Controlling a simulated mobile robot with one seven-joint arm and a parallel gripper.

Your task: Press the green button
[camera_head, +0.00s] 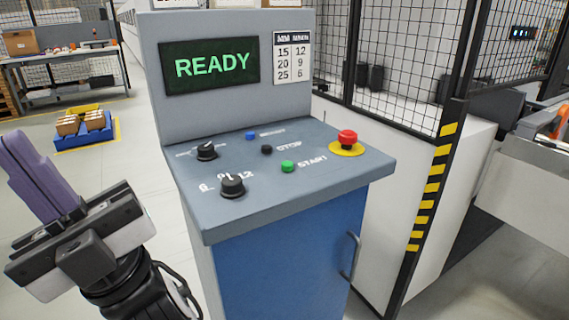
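The green button (288,166) sits beside the word START on the sloped grey top of a control console (220,225). It is uncovered, and nothing touches it. My gripper (20,160) is at the left of the picture, well apart from the console's left side. Its purple fingers lie close together and point up and to the left. They look shut, with nothing between them.
A red emergency knob (347,138) on a yellow base, a black button (267,149), a blue button (250,136) and two black rotary knobs (232,185) share the panel. A READY screen (210,65) stands behind. A mesh fence (415,60) borders the right.

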